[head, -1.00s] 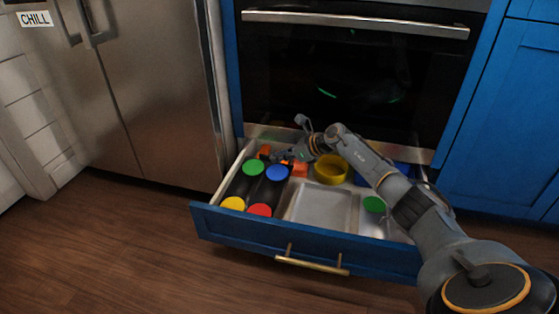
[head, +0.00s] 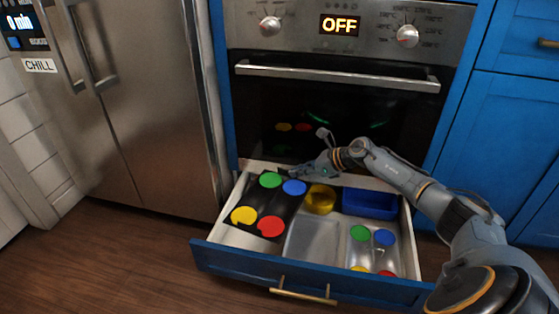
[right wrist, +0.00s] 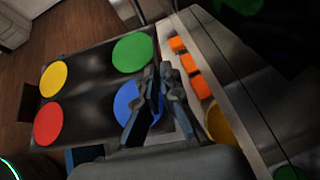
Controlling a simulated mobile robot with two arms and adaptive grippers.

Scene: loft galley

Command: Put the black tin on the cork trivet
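The black tin (head: 267,203) is a dark rectangular tin with a green, a blue, a yellow and a red disc on top. It is over the left side of the open drawer (head: 245,256), tilted and seemingly raised. My right gripper (head: 296,175) is at its back right corner, near the blue disc. In the right wrist view, the fingers of the gripper (right wrist: 158,82) are close together on the edge of the tin (right wrist: 92,82), beside the blue disc. The exact contact is partly hidden. The cork trivet and my left gripper are not in view.
The drawer also holds a yellow bowl (head: 320,198), a blue container (head: 370,203), a pale tray (head: 310,243) and a grey tin with coloured discs (head: 372,252). Orange blocks (right wrist: 193,65) lie beside the black tin. An oven (head: 335,110) stands behind and a fridge (head: 150,110) left.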

